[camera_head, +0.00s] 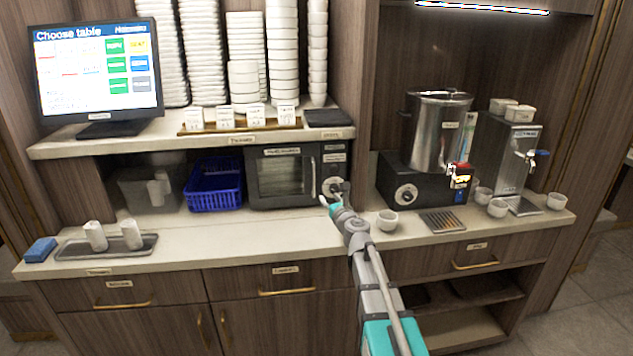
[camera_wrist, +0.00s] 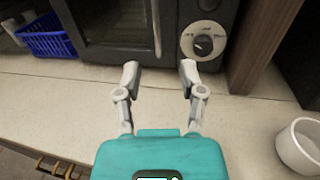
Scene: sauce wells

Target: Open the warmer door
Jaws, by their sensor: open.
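The warmer (camera_head: 284,172) is a dark box with a glass door, under the shelf at the middle of the counter. Its door looks closed. A vertical bar handle (camera_head: 313,177) runs along the door's right side, with a round dial (camera_head: 333,187) to its right. My gripper (camera_head: 328,201) is in front of the warmer's lower right. In the wrist view my gripper (camera_wrist: 159,72) is open and empty, its two fingers spread above the counter. The handle (camera_wrist: 157,28) lies just beyond the fingertips, between them in the picture. The dial (camera_wrist: 203,42) is beyond the right finger.
A blue basket (camera_head: 214,190) stands left of the warmer. A white cup (camera_head: 387,220) stands on the counter (camera_head: 260,228) to the gripper's right, and also shows in the wrist view (camera_wrist: 299,146). A large metal urn (camera_head: 437,130) stands further right. The counter before the warmer is clear.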

